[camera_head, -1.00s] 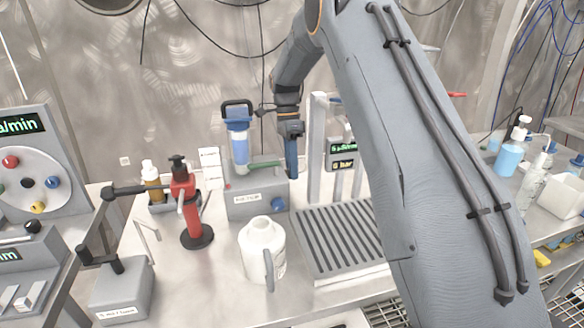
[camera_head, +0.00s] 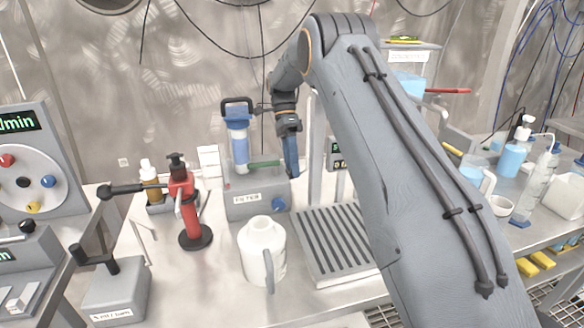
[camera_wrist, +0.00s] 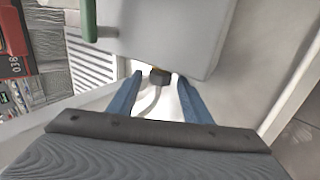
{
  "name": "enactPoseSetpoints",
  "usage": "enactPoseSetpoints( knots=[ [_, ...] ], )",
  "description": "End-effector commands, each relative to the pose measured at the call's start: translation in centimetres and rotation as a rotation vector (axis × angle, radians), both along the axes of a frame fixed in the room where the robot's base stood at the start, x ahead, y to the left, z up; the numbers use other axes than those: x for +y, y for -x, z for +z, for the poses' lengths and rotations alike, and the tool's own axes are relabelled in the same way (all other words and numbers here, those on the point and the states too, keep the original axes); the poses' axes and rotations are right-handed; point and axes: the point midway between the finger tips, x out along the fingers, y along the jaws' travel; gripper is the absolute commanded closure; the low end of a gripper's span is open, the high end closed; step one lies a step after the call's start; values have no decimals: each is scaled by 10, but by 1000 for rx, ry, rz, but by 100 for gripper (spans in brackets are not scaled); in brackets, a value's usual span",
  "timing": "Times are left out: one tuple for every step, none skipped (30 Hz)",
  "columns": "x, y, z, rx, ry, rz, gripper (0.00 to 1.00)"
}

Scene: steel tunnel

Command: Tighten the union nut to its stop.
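The grey filter box (camera_head: 255,200) stands on the steel bench, with a blue-and-clear filter housing and a green lever on top. In the wrist view its grey wall (camera_wrist: 165,30) fills the upper middle. A small dark fitting with a brass-coloured edge (camera_wrist: 160,76), which looks like the union nut, sits at the box's edge. A grey hose (camera_wrist: 150,102) curves away below it. My gripper (camera_wrist: 160,76) has its two blue fingers apart, one on each side of the fitting, with gaps visible. In the head view my gripper (camera_head: 291,172) points down beside the box's right rear; the nut is hidden there.
A white jug (camera_head: 258,245) and a red hand pump (camera_head: 188,215) stand in front and left of the box. A slotted drain tray (camera_head: 345,240) lies to the right. A pale upright post (camera_head: 315,150) stands close to the right of my gripper.

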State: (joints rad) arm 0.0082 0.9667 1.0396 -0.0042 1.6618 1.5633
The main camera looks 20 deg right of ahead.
Motion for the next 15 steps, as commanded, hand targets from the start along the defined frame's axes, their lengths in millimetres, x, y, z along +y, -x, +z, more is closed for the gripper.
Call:
enactPoseSetpoints(
  knots=[
    [0, 0, 0, 0, 0, 0, 55],
    [0, 0, 0, 0, 0, 0, 55],
    [0, 0, 0, 1, 0, 0, 55],
    [0, 0, 0, 1, 0, 0, 55],
    [0, 0, 0, 1, 0, 0, 55],
    [0, 0, 1, 0, 0, 0, 55],
    [0, 0, 2, 0, 0, 0, 55],
    [0, 0, 4, 0, 0, 0, 55],
    [0, 0, 8, -1, 0, 0, 55],
    [0, 0, 11, -1, 0, 0, 55],
    [0, -1, 15, -2, 0, 0, 55],
    [0, -1, 20, -2, 0, 0, 55],
    [0, 0, 26, -2, 0, 0, 55],
    [0, -1, 32, -2, 0, 0, 55],
    [0, -1, 39, -3, 0, 0, 55]
  ],
)
